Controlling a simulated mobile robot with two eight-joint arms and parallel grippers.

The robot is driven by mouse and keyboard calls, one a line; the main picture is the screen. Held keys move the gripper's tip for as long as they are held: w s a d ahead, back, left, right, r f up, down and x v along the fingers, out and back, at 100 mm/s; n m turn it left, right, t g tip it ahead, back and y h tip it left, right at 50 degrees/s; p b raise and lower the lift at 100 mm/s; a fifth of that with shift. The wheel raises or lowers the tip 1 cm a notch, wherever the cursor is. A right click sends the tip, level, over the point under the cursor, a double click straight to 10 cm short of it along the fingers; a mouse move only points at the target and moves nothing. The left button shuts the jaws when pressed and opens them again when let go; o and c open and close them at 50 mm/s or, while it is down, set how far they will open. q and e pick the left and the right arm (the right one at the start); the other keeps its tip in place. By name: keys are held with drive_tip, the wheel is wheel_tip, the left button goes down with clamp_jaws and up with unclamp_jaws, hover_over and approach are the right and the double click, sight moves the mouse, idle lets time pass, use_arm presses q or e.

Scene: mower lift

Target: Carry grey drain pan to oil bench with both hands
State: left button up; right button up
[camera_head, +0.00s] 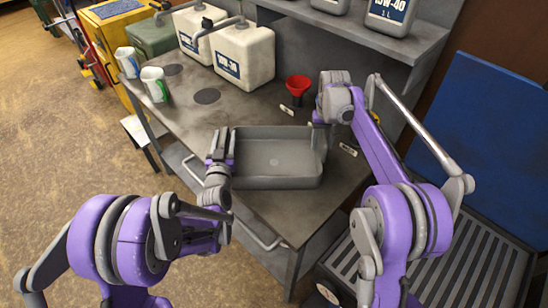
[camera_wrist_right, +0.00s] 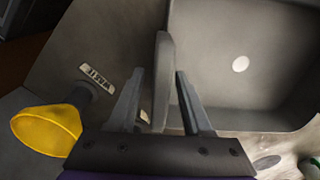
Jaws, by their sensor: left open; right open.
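The grey drain pan (camera_head: 278,183) rests level on the dark oil bench (camera_head: 203,127), near its front edge, and looks empty. My left gripper (camera_head: 222,145) is open at the pan's left wall; whether the wall is between its fingers I cannot tell. My right gripper (camera_head: 322,125) is at the pan's right wall, its fingertips partly hidden by its own wrist. In the right wrist view, the open fingers of my right gripper (camera_wrist_right: 160,88) stand on either side of an upright grip on the pan (camera_wrist_right: 215,68), with gaps showing.
White canisters (camera_head: 243,55) and two jugs (camera_head: 154,84) stand on the bench's left part. A shelf (camera_head: 360,32) runs along the back.

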drive_tip(key=shift+r, duration=0.15)
use_arm(q)
drive_tip(key=s, duration=1.2)
use_arm(e)
wheel_tip(320, 180, up, 12)
drive_tip(key=shift+s+f, duration=0.1)
drive_tip(key=shift+s, duration=0.05)
